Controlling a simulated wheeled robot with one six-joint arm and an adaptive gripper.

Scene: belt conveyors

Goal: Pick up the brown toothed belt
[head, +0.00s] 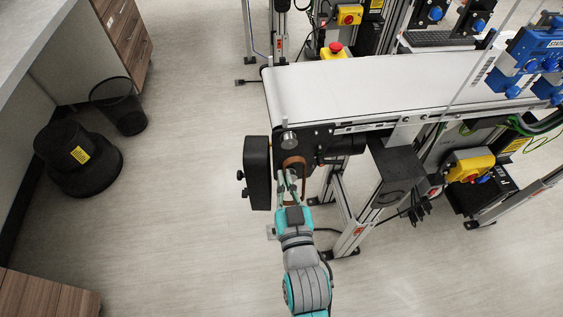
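The brown toothed belt (294,161) shows as a small brown loop at the near left end of the conveyor, just below a round metal roller end. My gripper (287,175) reaches up to it from below, with its fingertips at or very near the belt. The fingers partly cover the belt, and its lower part is hard to make out. I cannot tell whether the fingers are closed on it or only beside it.
A black cover (257,172) stands just left of my gripper. The white conveyor (380,82) runs to the right above it, with a metal leg (352,236) and a black box (394,172) to the right. Open floor lies to the left, with a bin (120,105) and a black stool (78,160).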

